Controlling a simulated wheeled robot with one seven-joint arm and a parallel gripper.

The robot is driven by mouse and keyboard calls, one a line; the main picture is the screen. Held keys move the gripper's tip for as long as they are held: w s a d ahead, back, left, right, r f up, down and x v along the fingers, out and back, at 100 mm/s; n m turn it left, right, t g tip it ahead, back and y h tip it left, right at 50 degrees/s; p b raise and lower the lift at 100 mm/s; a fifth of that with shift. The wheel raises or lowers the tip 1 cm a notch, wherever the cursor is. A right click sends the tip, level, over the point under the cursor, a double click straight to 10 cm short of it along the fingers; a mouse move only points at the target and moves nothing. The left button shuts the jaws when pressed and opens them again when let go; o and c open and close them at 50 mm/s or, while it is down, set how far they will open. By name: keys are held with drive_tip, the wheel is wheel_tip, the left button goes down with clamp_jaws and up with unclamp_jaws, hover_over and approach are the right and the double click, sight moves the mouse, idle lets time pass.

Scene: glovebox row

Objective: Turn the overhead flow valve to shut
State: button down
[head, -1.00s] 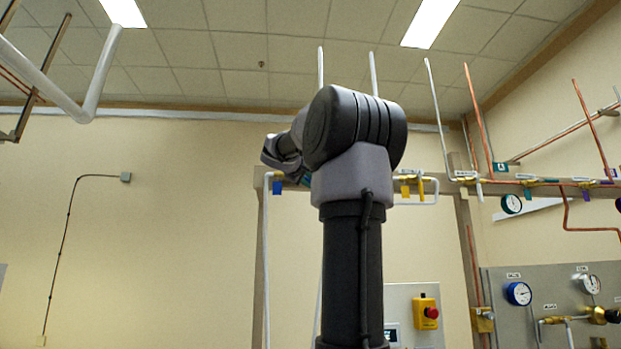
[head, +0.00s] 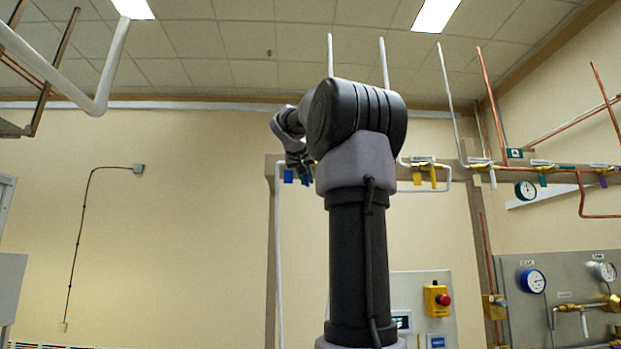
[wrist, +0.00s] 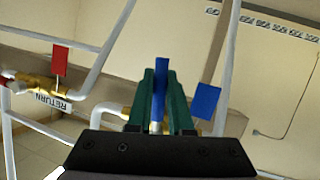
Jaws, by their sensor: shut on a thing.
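The overhead pipe run carries brass valves with coloured levers and tags. In the wrist view, my gripper (wrist: 161,82) has its green fingers closed on a blue valve lever (wrist: 161,68). In the head view, the blue tag (head: 288,176) shows just left of my gripper (head: 306,178), which is small and partly hidden by my arm.
A red-tagged (wrist: 62,59) brass valve with a RETURN label (wrist: 48,100) is at the left in the wrist view. In the head view, a yellow-tagged valve (head: 428,167) is right of my arm. A white pipe (head: 107,65) hangs at upper left. The left wall area is open.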

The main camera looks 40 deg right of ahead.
drive_tip(key=shift+w+a+m+y, duration=0.25)
drive_tip(key=shift+a+m+y, duration=0.2)
drive_tip(key=shift+m, duration=0.25)
drive_tip(key=c, duration=0.8)
unclamp_jaws()
drive_tip(key=shift+c, duration=0.2)
drive_tip(key=v, duration=1)
drive_tip(key=shift+s+a, duration=0.25)
drive_tip(key=shift+s, duration=0.05)
drive_tip(key=shift+r, duration=0.1)
